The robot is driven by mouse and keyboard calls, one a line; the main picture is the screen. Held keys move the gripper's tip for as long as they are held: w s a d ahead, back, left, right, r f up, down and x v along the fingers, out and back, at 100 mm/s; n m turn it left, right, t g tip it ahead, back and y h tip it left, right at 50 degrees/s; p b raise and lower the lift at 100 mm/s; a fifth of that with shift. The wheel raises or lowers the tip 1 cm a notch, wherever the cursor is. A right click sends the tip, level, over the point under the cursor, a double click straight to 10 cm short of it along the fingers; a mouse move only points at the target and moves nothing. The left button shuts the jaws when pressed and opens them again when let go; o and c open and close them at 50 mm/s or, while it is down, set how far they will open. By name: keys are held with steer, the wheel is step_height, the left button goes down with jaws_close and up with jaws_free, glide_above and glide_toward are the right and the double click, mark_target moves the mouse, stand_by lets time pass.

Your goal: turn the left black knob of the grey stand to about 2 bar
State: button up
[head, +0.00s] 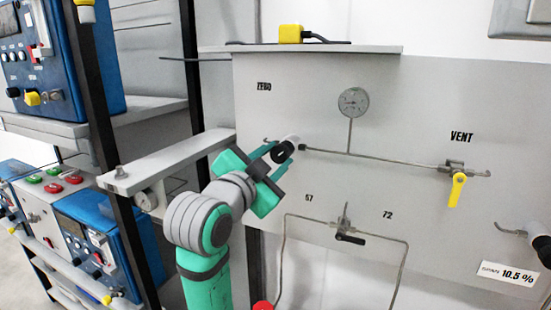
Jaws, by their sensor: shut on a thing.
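The left black knob (282,153) sits on the front of a pale cylindrical regulator body (291,141) on the grey stand (310,100). My gripper (276,158) reaches it from the lower left, one green finger on each side, and is shut on the knob. The fingers partly hide it. A round gauge (353,102) stands above and to the right, on the pipe line; its needle and figures are too small to read.
A yellow-handled vent valve (457,188) is on the right. A lower black-handled valve (350,238) sits between thin pipes. Another black knob (542,245) is at the right edge. A shelf (165,165) with a dark post stands close left of my arm.

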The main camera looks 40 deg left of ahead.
steer(key=m, duration=0.5)
steer(key=shift+m, duration=0.3)
steer(key=m, duration=0.4)
steer(key=shift+m, duration=0.3)
steer(key=m, duration=1)
steer(key=o, duration=1)
steer(key=shift+o, duration=0.2)
steer(key=shift+s, duration=0.1)
